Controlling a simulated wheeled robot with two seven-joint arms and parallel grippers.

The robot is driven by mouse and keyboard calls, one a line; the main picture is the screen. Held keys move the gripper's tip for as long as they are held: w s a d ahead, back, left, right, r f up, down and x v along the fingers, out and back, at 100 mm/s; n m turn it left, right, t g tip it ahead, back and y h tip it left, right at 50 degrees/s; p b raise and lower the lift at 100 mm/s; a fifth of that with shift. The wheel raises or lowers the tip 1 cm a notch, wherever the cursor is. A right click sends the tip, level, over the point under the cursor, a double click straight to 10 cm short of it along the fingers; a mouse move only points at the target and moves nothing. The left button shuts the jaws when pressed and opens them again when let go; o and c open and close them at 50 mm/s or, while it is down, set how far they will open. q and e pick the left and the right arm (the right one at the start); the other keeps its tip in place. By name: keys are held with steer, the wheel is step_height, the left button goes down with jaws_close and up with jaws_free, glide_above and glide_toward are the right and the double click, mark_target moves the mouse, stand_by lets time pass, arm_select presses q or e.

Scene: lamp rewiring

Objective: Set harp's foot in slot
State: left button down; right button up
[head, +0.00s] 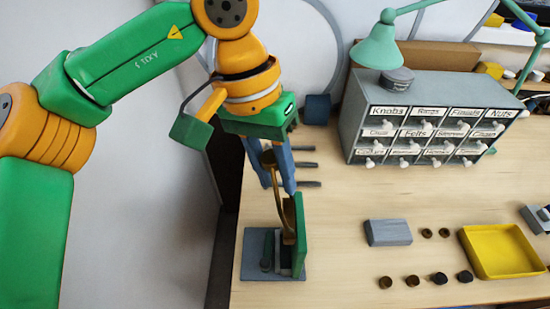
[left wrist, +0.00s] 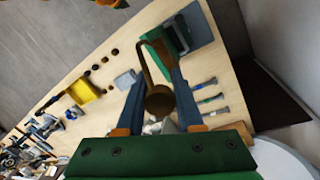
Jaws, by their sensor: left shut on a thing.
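The harp (head: 284,213) is a thin, curved, brown-bronze piece, held upright with its rounded end up between my fingers. My left gripper (head: 279,187) is shut on it, pointing down above the fixture. In the left wrist view, the harp (left wrist: 158,98) runs between the blue fingers of my left gripper (left wrist: 157,76) toward the fixture. The fixture has a grey base plate (head: 252,268) and an upright green plate (head: 299,228). The harp's lower end is close beside the green plate. I cannot tell whether its foot is inside the slot. My right gripper is out of view.
A grey block (head: 388,233), several small dark round parts (head: 440,278) and a yellow tray (head: 503,252) lie to the right. A labelled drawer cabinet (head: 430,118) stands at the back under a green lamp (head: 377,48). Dark bars (head: 306,165) lie behind the gripper. Bare table separates fixture and block.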

arm_select(q)
steer(key=w+a+b+x, duration=0.1)
steer(key=a+b+x, duration=0.1)
steer(key=b+x, duration=0.6)
steer(key=shift+x, duration=1.45)
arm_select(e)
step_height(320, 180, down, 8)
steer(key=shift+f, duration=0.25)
arm_select(q)
steer(key=shift+w+a, duration=0.1)
steer(key=shift+a, duration=0.15)
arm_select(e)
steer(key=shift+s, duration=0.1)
